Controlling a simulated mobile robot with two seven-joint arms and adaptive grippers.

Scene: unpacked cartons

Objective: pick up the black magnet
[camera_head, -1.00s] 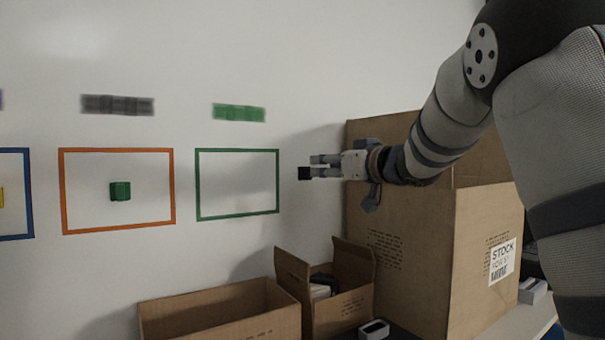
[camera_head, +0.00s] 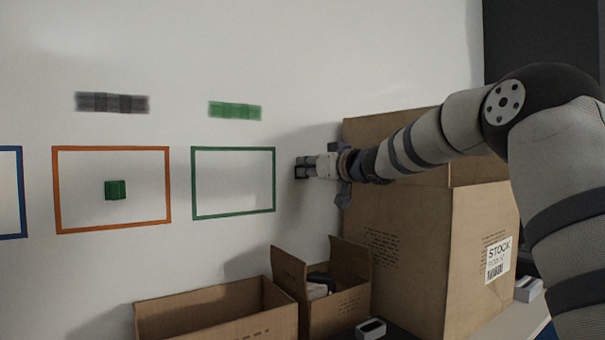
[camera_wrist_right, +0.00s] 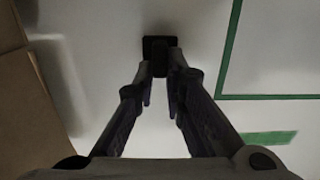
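The black magnet (camera_head: 298,170) is on the white wall, just right of the green outline. In the right wrist view the black magnet (camera_wrist_right: 158,44) is at the fingertips, its dark square base beyond them and a narrower part between them. My right gripper (camera_head: 304,167) reaches it from the right, fingers pointing left toward the wall. In the right wrist view the two fingers of my right gripper (camera_wrist_right: 160,78) lie against both sides of the narrower part, with no clear gap. The fingers hide part of the magnet. My left gripper is in neither view.
A green magnet (camera_head: 115,190) sits inside the orange outline (camera_head: 56,190). The green outline (camera_head: 193,182) is empty. A large carton (camera_head: 405,260) stands close below my right forearm. Two open cartons, a small one (camera_head: 340,308) and a wide one (camera_head: 220,320), stand below.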

